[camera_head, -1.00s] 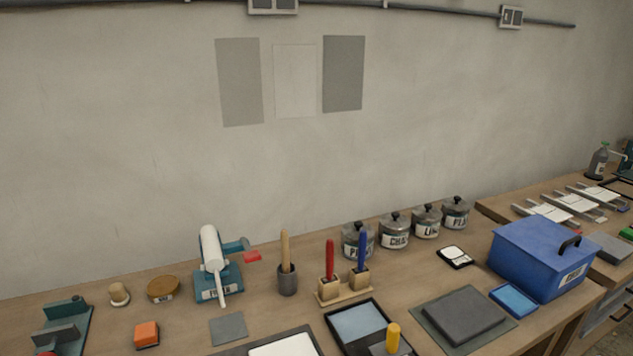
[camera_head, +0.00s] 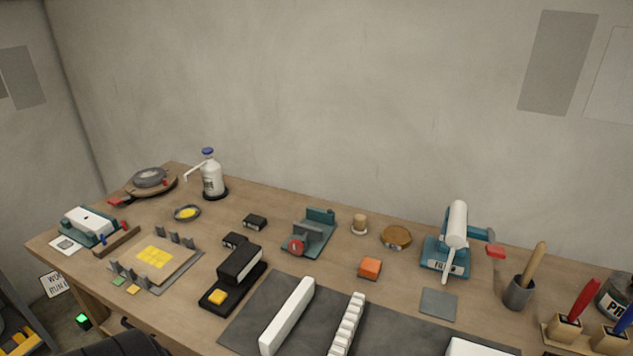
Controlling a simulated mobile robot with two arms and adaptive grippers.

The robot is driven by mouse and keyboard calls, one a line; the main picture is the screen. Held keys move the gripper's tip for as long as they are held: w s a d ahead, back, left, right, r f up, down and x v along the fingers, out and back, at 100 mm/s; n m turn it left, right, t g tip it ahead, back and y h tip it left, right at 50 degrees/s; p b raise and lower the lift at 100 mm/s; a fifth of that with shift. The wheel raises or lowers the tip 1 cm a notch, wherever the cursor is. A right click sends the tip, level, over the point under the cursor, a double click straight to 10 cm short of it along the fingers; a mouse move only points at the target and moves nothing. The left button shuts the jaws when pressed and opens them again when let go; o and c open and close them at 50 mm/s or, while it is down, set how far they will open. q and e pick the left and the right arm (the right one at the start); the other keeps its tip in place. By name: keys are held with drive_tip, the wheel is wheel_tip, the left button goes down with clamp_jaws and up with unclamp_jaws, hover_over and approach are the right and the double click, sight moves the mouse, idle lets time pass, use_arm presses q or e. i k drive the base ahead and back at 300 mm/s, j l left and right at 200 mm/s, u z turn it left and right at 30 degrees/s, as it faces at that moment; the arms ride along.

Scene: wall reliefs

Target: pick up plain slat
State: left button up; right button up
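A smooth long white slat (camera_head: 288,316), which looks like the plain one, lies on a dark grey mat (camera_head: 255,311) at the lower middle. A second white slat (camera_head: 347,325) with a row of notches or blocks along it lies to its right on the same mat, apart from it. Its lower end is cut off by the picture edge. Part of another white piece (camera_head: 474,348) shows at the bottom edge further right. Neither of my grippers shows in this view.
A black block device (camera_head: 235,276) with a yellow part stands just left of the mat. An orange block (camera_head: 370,268), a teal clamp-like tool (camera_head: 309,234) and a teal stand with a white roller (camera_head: 446,250) are behind it. A white pump bottle (camera_head: 212,177) stands at the back left.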

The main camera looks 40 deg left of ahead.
sight(276, 334)
drive_tip(key=u, duration=1.55)
